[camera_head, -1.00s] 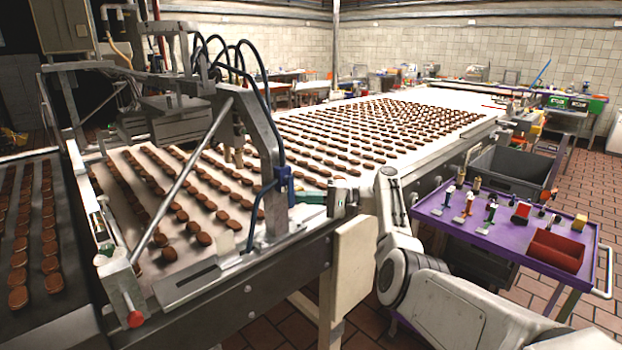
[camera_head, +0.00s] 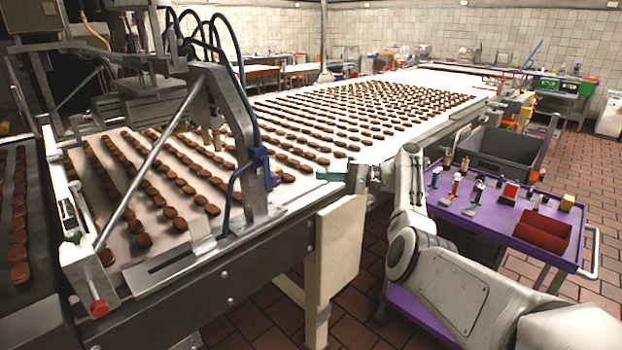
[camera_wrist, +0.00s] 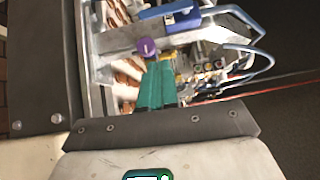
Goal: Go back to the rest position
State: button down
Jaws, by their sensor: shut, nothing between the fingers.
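My gripper (camera_head: 330,174) is at the near edge of the conveyor in the head view, to the right of the metal frame. Its green fingers also show in the wrist view (camera_wrist: 156,86). They are side by side and shut, with nothing visible between them. My pale arm (camera_head: 410,190) reaches in from the lower right and bends upward at the elbow.
The conveyor (camera_head: 160,265) carries rows of brown biscuits (camera_head: 380,105). A metal frame (camera_head: 235,110) with blue hoses spans it left of my gripper. A purple cart (camera_head: 480,228) with small items and a red tray (camera_head: 541,236) stands at the right, near my arm.

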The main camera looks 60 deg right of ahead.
jog(key=shift+v, duration=0.85)
jog(key=a+f+n+g+h, duration=0.1)
jog(key=a+f+g, duration=0.3)
jog(key=a+f, duration=0.65)
jog(key=a+f+n+g+h, duration=0.1)
jog(key=a+f+g, duration=0.3)
jog(key=a+f, duration=0.65)
jog(key=s+a+f+n+g+h, duration=0.3)
jog(key=s+a+f+n+g, duration=0.1)
jog(key=s+a+f, duration=0.65)
jog(key=s+a+r+n+g+h, duration=0.1)
jog(key=s+a, duration=0.3)
jog(key=s, duration=0.4)
jog(key=s+a+r+n+g+h, duration=0.1)
jog(key=s+a+n+h, duration=0.3)
jog(key=s, duration=0.4)
jog(key=shift+s+a+r+n+g, duration=0.2)
jog(key=shift+s+a+n+g, duration=0.1)
jog(key=shift+a, duration=0.3)
